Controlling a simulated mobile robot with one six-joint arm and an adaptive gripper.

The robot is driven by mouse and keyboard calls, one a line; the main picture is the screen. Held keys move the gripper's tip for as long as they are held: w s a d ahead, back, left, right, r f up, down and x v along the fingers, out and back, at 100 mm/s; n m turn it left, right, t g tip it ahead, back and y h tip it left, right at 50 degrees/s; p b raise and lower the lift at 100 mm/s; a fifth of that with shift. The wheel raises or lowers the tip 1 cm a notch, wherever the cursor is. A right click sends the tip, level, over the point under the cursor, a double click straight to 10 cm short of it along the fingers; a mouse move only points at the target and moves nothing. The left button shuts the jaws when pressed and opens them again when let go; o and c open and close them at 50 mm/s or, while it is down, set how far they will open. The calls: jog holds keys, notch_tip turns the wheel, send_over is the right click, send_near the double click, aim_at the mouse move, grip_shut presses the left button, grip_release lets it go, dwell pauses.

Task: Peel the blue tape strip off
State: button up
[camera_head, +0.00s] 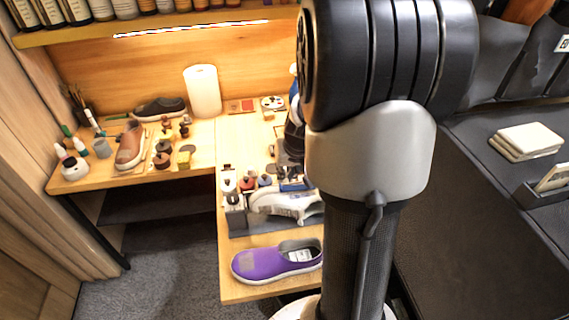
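A white and grey sneaker (284,204) lies on a dark grey mat (262,227) on the near bench, toe to the left. Its right end is hidden behind my arm. A small blue patch (294,187) shows at the sneaker's upper edge; it may be the tape strip, but it is too small to be sure. My gripper (291,172) shows as a small dark shape just above the sneaker, mostly hidden by my arm. I cannot tell whether it is open or touching the shoe.
A purple slip-on (270,262) sits at the bench's near edge. Bottles and brushes (238,190) stand left of the sneaker. A brown shoe (130,146), dark shoe (160,108) and paper roll (203,91) are farther back. White cloths (527,140) lie right. My arm blocks the centre.

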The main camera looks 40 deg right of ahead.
aim_at(281, 185)
jog(key=b+x, duration=0.3)
jog(key=x, duration=0.6)
grip_shut()
jog(key=shift+w+d+p+v, duration=0.1)
jog(key=shift+w+p+v, duration=0.05)
jog(key=shift+p+v, duration=0.65)
jog(key=shift+w+d+p+v, duration=0.2)
jog(key=shift+p+v, duration=0.25)
jog(key=shift+v, duration=0.7)
dwell(0.5)
jog(key=shift+r, duration=0.15)
notch_tip(281, 185, up, 4)
jog(key=p, duration=0.3)
dwell(0.5)
